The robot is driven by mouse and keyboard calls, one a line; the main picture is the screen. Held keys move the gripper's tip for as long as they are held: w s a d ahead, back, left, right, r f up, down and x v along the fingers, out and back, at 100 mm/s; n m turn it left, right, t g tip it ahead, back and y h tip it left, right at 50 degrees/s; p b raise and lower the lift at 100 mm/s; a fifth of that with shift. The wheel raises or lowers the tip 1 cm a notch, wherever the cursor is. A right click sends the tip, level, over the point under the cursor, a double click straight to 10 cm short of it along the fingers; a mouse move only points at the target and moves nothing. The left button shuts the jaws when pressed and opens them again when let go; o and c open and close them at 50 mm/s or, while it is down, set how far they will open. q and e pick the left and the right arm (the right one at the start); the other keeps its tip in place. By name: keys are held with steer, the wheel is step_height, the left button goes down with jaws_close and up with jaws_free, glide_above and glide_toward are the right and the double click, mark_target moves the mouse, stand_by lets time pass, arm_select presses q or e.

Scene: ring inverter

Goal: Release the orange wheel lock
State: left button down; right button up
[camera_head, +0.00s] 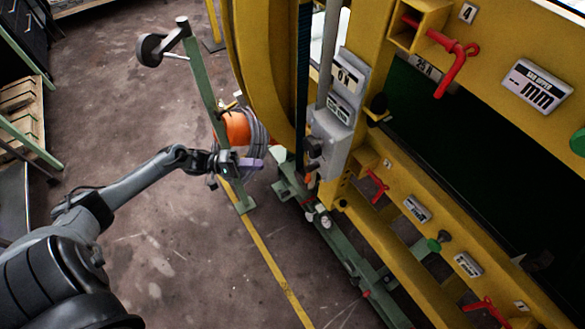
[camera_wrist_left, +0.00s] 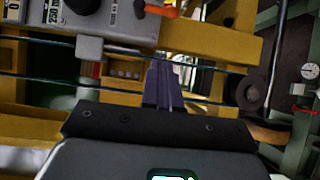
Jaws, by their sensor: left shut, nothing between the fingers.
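My left gripper (camera_head: 256,163) reaches in from the left in the head view, its purple fingers pointing right towards the yellow machine. In the left wrist view its fingers (camera_wrist_left: 161,72) are together and empty. An orange lever-like part (camera_wrist_left: 161,10) shows at the top of that view, beyond the fingertips and apart from them. A small orange part (camera_head: 307,180) shows low on the machine in the head view, right of the gripper. I cannot tell which part is the wheel lock, or its position. My right gripper is not in view.
A green post (camera_head: 203,90) stands just behind the left gripper, with an orange drum (camera_head: 237,127) and grey cable coils beside it. The yellow machine (camera_head: 400,165) with red handles fills the right. A grey control box (camera_head: 331,135) hangs on it. Floor at lower middle is clear.

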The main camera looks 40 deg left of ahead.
arm_select(q)
steer(key=shift+d+r, duration=0.1)
stand_by(0.3)
steer(key=s+d+x, duration=0.2)
steer(key=x, duration=1)
steer(key=shift+w+d+b, duration=0.25)
steer(key=shift+w+b, duration=0.05)
steer(key=shift+b, duration=0.15)
steer(key=shift+s+d+n, duration=0.1)
steer(key=shift+d+n, duration=0.05)
steer(key=shift+n, duration=0.25)
